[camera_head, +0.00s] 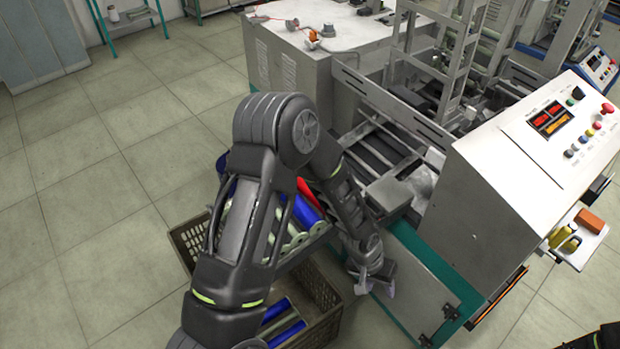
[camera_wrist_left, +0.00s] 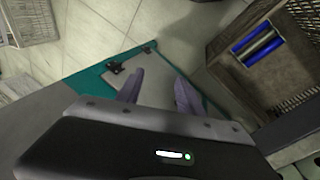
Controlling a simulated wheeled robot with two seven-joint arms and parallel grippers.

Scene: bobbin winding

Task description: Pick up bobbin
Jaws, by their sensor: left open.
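Blue bobbins (camera_head: 281,309) lie in a brown slatted crate (camera_head: 322,290) on the floor, partly hidden behind my left arm in the head view. Blue bobbins (camera_wrist_left: 258,46) also show in the crate in the left wrist view. More bobbins, blue (camera_head: 306,212) and pale green, sit higher up behind my left arm, close to a red part. My left gripper (camera_head: 375,287) is open and empty. It hangs to the right of the crate, by the green-edged panel of the machine. Its two fingers (camera_wrist_left: 158,92) stand apart over that panel in the wrist view. My right gripper is not visible.
The large grey winding machine (camera_head: 500,190) stands to the right, with a button panel on its sloped top. Its green-edged panel (camera_head: 435,290) is close to my left gripper. A small shelf (camera_head: 578,240) holds yellow spools and an orange block. The tiled floor at left is clear.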

